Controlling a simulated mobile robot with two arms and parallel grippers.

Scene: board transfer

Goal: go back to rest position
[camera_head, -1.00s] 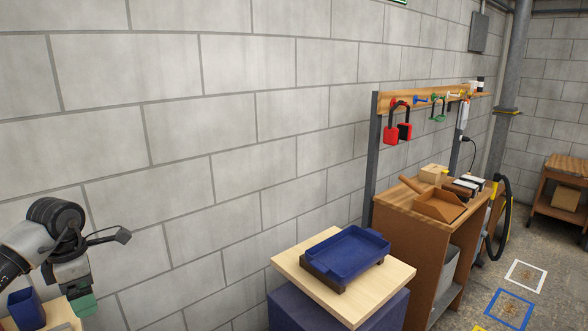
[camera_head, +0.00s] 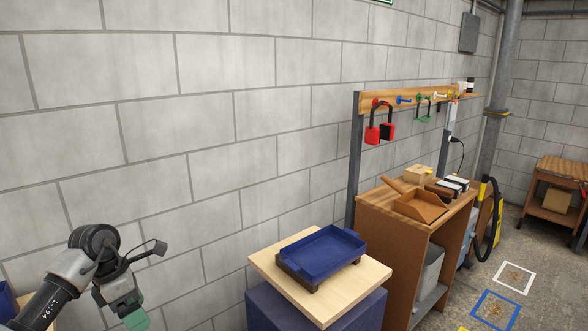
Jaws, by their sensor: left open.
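My left gripper (camera_head: 136,318) shows at the lower left of the head view, its green fingertips pointing down. It is clear of the wall and nothing shows in it. Its fingertips are seen from the side, near the bottom edge of the picture. My right gripper is out of view.
A blue tray (camera_head: 326,249) sits on a dark holder on a wooden-topped blue stand (camera_head: 270,264) at the lower middle. A wooden workbench (camera_head: 375,203) with a brown dustpan (camera_head: 420,205) stands to its right. Padlocks (camera_head: 372,134) hang from a rail above. The floor at the right is mostly open.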

